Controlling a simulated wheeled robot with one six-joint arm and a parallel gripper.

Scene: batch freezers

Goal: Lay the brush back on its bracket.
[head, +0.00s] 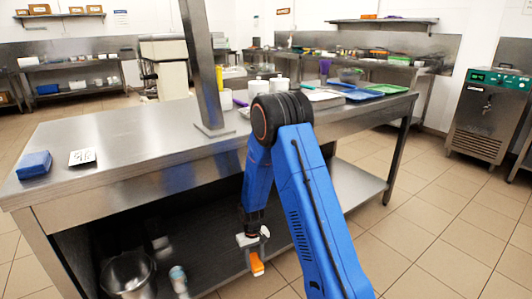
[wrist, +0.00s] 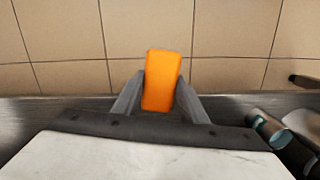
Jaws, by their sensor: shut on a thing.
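My gripper (head: 255,255) hangs low beside the front edge of the steel table, pointing down. It is shut on an orange thing, which looks like the brush (head: 257,266). In the wrist view the orange brush (wrist: 161,75) is a plain block between the two grey fingers (wrist: 161,95), its far end sticking out past them. Its bristles cannot be made out. The floor tiles lie behind it. I cannot pick out the bracket in either view.
The steel table (head: 130,140) has a post (head: 205,70) on it. A blue box (head: 34,165) and a small card (head: 82,157) lie at its left end. Coloured trays (head: 362,94) lie at its right. A metal pot (head: 128,275) stands below. A freezer (head: 488,115) stands far right. Floor at right is clear.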

